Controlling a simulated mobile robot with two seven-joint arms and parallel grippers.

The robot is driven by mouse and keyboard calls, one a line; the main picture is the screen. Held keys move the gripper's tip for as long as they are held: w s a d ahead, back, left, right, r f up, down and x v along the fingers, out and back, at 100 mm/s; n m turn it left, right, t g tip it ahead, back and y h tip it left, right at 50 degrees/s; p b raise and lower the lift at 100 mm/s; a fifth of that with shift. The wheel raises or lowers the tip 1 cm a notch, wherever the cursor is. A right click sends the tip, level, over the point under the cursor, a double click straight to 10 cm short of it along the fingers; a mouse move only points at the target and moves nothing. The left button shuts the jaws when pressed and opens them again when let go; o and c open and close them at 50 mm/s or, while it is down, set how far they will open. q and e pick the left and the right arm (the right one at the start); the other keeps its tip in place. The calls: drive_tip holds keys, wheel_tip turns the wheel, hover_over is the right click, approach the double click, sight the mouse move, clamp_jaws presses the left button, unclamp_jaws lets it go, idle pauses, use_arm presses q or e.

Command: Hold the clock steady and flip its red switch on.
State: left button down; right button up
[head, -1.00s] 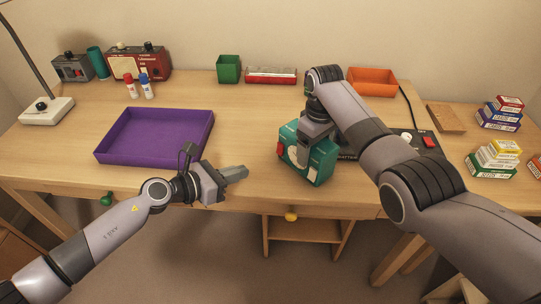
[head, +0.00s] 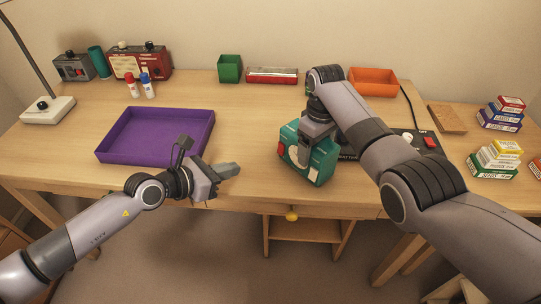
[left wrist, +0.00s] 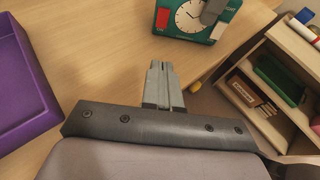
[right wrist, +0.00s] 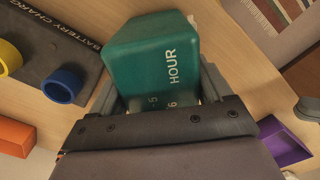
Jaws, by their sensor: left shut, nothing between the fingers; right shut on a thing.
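The green clock (head: 318,163) stands near the table's front edge, with a white dial and a red switch (head: 281,149) on its left part. In the left wrist view the clock (left wrist: 206,33) shows its round dial, and the red switch (left wrist: 162,18) is beside it. My right gripper (head: 318,138) is shut on the clock from above; the right wrist view shows the clock (right wrist: 150,60) between its fingers. My left gripper (head: 232,170) is shut and empty, left of the clock and apart from it. Its closed fingertips (left wrist: 158,68) point toward the clock.
A purple tray (head: 207,130) lies left of the clock. Small boxes (head: 495,160) stand at the right. Bare tabletop lies between my left gripper and the clock.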

use_arm(q)
approach(279, 154)
drive_tip(key=shift+w+d+f, duration=0.25)
drive_tip(key=shift+d+f, duration=0.1)
drive_tip(key=shift+f, duration=0.15)
drive_tip(key=shift+w+d+f, duration=0.25)
drive_tip(key=shift+d+f, duration=0.15)
drive_tip(key=shift+f, duration=0.05)
drive_tip(key=shift+r+x, duration=0.25)
drive_tip(key=shift+x, duration=0.8)
drive_tip(key=shift+r+x, duration=0.2)
drive_tip(key=shift+x, duration=0.8)
drive_tip(key=shift+w+d, duration=0.1)
drive_tip(key=shift+d, duration=0.1)
drive_tip(key=shift+w+d+f, duration=0.1)
drive_tip(key=shift+w+d, duration=0.05)
drive_tip(key=shift+d+r, duration=0.1)
drive_tip(key=shift+r, duration=0.9)
